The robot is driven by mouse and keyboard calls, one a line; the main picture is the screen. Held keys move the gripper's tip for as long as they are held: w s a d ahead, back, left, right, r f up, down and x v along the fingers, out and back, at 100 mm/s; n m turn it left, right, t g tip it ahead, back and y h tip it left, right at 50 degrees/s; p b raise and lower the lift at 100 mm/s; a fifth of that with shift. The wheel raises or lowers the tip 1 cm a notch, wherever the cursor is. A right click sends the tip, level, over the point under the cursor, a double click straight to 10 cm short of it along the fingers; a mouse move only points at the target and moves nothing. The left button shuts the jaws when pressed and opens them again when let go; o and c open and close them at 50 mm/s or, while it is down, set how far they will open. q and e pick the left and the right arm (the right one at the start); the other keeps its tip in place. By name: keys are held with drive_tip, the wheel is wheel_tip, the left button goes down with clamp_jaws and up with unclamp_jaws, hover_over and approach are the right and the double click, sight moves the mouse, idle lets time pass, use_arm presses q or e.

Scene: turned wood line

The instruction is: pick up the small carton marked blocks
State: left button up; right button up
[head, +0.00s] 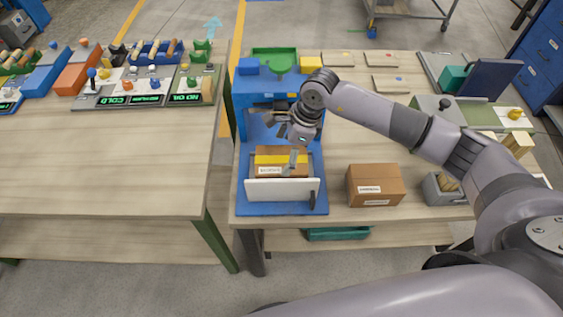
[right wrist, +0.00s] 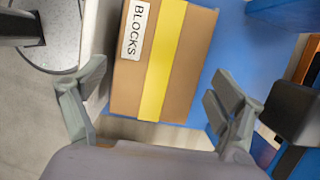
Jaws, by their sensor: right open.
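The small carton marked BLOCKS (right wrist: 190,65) is brown with a yellow band and a white label. In the head view the carton (head: 268,160) sits in a blue fixture (head: 245,208), behind a white upright panel (head: 270,190). My right gripper (head: 289,146) is open and just above the carton, partly covering it. In the right wrist view its fingers (right wrist: 160,88) are spread, one to each side of the carton's near end. I cannot tell whether either finger touches it. My left gripper is not in view.
A larger brown carton (head: 375,185) stands right of the fixture. A grey bin (head: 441,195) with wooden pieces is further right. The fixture's blue housing (head: 240,100) rises behind the carton.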

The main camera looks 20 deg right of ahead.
drive_tip(key=shift+x, duration=0.9)
drive_tip(key=shift+c, duration=0.3)
drive_tip(key=shift+r, duration=0.1)
drive_tip(key=c, duration=1.5)
